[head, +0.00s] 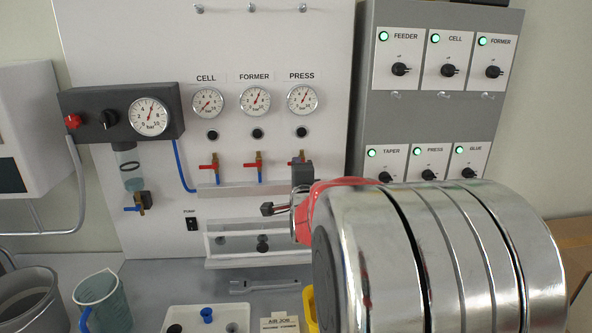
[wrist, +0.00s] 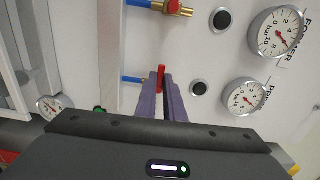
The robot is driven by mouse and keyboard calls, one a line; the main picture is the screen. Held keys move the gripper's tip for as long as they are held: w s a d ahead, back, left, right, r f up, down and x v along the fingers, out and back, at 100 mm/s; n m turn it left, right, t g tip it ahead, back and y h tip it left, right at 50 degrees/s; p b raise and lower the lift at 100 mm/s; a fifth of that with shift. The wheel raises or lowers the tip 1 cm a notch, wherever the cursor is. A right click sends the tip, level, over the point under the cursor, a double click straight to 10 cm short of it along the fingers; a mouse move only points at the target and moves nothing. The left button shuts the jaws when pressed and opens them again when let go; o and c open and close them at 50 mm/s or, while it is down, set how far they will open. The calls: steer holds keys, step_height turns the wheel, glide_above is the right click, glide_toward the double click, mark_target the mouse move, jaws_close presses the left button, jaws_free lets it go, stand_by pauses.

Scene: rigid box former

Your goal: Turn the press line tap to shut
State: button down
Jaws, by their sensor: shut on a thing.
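The press line tap's red handle (wrist: 161,72) stands between the fingertips of my gripper (wrist: 163,84) in the wrist view, and the fingers are shut on it. A blue pipe (wrist: 133,79) runs to this tap. In the head view my gripper (head: 301,163) is at the tap under the PRESS gauge (head: 302,99), and it and my arm hide most of the tap. The tap's body is hidden behind the fingers in the wrist view, so I cannot tell the handle's exact angle to the pipe.
The cell tap (head: 214,164) and former tap (head: 259,165), with red handles, sit left of the press tap on the white panel. The former tap (wrist: 178,8) is close to the fingers in the wrist view. A ledge (head: 240,189) runs below. A jug (head: 103,300) stands lower left.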

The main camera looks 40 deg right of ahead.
steer(key=shift+f, duration=0.15)
stand_by(0.3)
steer(key=c, duration=1.9)
jaws_free()
steer(key=shift+o, duration=0.2)
steer(key=shift+s, duration=0.1)
steer(key=v, duration=1.3)
steer(key=shift+s+a, duration=0.2)
steer(key=shift+a, duration=0.1)
